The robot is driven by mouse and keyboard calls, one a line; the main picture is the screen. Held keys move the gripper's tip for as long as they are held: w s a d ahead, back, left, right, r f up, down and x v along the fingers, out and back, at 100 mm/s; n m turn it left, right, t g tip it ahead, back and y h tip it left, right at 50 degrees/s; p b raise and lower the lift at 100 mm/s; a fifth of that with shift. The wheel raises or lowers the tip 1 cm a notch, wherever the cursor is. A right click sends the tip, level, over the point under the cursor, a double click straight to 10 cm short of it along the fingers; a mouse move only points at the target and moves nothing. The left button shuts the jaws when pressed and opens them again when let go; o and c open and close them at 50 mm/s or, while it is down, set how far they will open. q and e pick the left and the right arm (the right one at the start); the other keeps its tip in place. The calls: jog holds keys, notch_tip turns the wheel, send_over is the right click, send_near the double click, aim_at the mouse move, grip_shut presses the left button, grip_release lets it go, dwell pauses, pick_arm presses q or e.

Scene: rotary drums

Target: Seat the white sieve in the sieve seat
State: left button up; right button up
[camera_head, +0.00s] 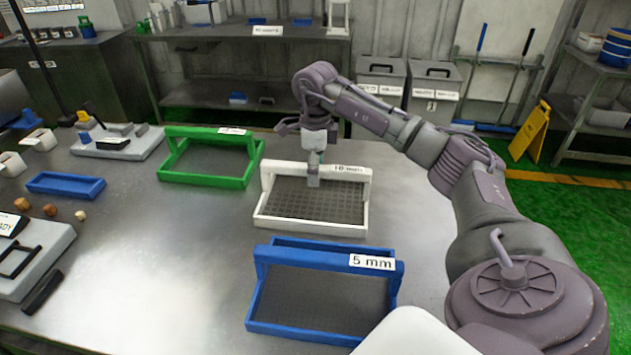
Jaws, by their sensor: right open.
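The white sieve (310,227) lies flat on the metal table in the middle of the view, with a dark mesh and a raised white handle bar bearing a label at its far side. My right gripper (314,181) points down at the handle bar, left of the label. It is open, and its fingers overlap the bar in the picture. I cannot tell whether they touch it. I cannot make out a sieve seat. My left gripper is not in view.
A blue sieve (320,335) marked 5 mm lies in front, and a green sieve (205,181) lies to the left. A small blue tray (66,184) and grey equipment stand farther left. The table (170,260) is clear at left centre. Grey bins (432,88) stand behind.

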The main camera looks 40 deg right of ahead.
grip_shut()
jog(key=shift+r, duration=0.2)
dwell(0.5)
jog(key=shift+r, duration=0.25)
notch_tip(320, 180, up, 4)
jog(key=shift+w+f+b, duration=0.1)
jog(key=shift+f+b, duration=0.1)
jog(key=shift+b, duration=0.2)
jog(key=s+d+r, duration=0.4)
jog(key=s+r, duration=0.2)
jog(key=s, duration=0.5)
jog(key=shift+r+b, duration=0.35)
jog(key=shift+b, duration=0.1)
